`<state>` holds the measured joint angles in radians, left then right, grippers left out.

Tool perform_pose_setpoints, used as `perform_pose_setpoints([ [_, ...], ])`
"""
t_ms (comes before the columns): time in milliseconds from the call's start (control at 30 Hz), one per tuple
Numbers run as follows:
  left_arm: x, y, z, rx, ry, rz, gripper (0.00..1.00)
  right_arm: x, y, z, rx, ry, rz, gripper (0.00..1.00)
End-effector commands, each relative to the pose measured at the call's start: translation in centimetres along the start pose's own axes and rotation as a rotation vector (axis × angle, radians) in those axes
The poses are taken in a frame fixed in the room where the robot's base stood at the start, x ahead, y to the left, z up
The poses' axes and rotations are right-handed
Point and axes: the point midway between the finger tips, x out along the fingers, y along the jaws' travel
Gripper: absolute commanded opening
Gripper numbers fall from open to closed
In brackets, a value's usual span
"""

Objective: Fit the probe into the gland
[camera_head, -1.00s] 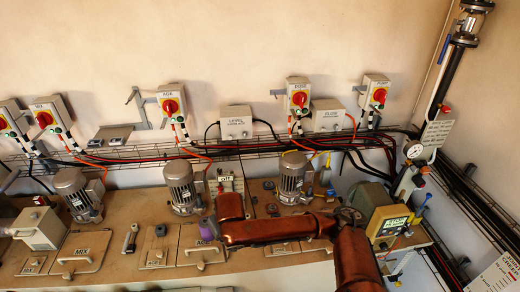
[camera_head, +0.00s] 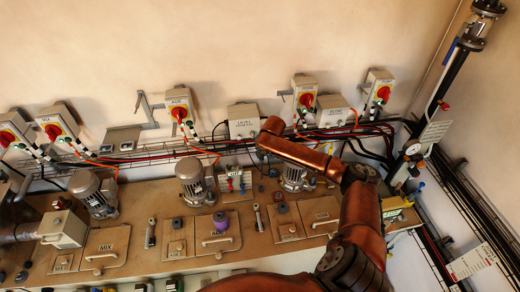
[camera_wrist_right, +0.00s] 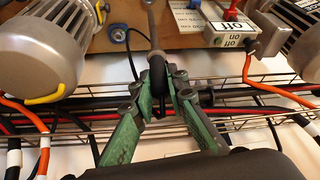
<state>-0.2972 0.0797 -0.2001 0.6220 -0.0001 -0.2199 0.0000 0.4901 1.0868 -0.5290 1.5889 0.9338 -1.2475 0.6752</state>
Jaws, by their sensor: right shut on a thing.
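My right gripper (camera_wrist_right: 160,100) has green fingers closed around a black-bodied probe (camera_wrist_right: 157,72), with a thin grey rod reaching away toward the tank deck. It is held above the wire cable tray. In the head view the copper right arm (camera_head: 310,152) reaches toward the back wall, and its end hides most of the gripper and probe. A small dark blue round fitting (camera_wrist_right: 118,33) sits on the deck beside the rod; I cannot tell whether it is the gland. A purple round fitting (camera_head: 220,220) stands on the deck. My left gripper is not in view.
Motors (camera_head: 192,180) stand along the deck, one on each side of the gripper in the wrist view. A labelled on/off box (camera_wrist_right: 232,35) is close right there. The wire tray (camera_wrist_right: 80,112) carries red, black and orange cables. Hatches with handles (camera_head: 103,248) cover the deck.

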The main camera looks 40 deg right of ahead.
Motion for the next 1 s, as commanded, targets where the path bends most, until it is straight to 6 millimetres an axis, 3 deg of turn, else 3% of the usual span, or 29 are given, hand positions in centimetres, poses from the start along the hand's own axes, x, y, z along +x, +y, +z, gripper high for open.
perform_pose_setpoints([
  [233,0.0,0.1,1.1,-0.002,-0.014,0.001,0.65,0.0,-0.1,0.0,0.000,0.000,0.000,0.00],
  [567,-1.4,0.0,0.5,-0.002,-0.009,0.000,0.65,-0.3,-0.1,-0.1,0.001,0.001,0.002,0.00],
  [1000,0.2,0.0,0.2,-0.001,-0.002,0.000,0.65,3.8,-0.1,1.7,0.001,0.000,0.002,0.00],
])
